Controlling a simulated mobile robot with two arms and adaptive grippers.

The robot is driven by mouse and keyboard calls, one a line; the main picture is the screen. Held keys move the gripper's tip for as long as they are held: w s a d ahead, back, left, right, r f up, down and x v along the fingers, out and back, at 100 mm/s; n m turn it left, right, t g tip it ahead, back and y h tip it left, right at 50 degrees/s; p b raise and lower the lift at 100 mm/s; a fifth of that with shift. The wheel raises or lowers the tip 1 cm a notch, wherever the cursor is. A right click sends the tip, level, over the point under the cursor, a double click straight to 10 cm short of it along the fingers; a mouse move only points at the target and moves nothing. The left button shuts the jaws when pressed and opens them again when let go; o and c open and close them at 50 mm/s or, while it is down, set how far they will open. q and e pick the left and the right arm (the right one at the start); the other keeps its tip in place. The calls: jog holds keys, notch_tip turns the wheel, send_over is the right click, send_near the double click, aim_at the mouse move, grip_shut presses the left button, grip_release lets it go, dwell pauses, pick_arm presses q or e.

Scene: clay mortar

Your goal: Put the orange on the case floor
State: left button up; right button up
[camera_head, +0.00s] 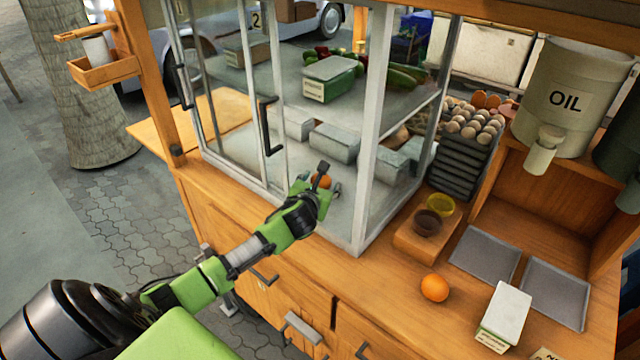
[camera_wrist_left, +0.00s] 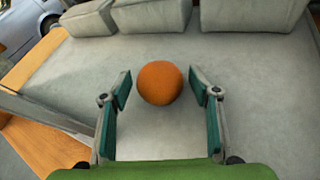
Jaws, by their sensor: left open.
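My left gripper (camera_head: 322,184) reaches through the open front of the glass case, its fingers spread. An orange (camera_wrist_left: 160,83) sits on the grey case floor (camera_wrist_left: 95,58) between the open fingertips in the left wrist view, with a gap to each finger (camera_wrist_left: 162,92). In the head view this orange (camera_head: 323,181) is partly hidden by the gripper. A second orange (camera_head: 434,288) lies on the wooden counter to the right, outside the case. My right gripper is not in view.
Grey lidded boxes (camera_head: 334,142) stand farther back on the case floor. A metal case post (camera_head: 366,190) stands right of my gripper. The counter holds a wooden block with small bowls (camera_head: 428,222), grey trays (camera_head: 485,254) and a white-topped box (camera_head: 507,312).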

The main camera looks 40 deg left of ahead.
pick_arm(q)
jog(key=v, duration=1.2)
jog(key=shift+r, duration=0.15)
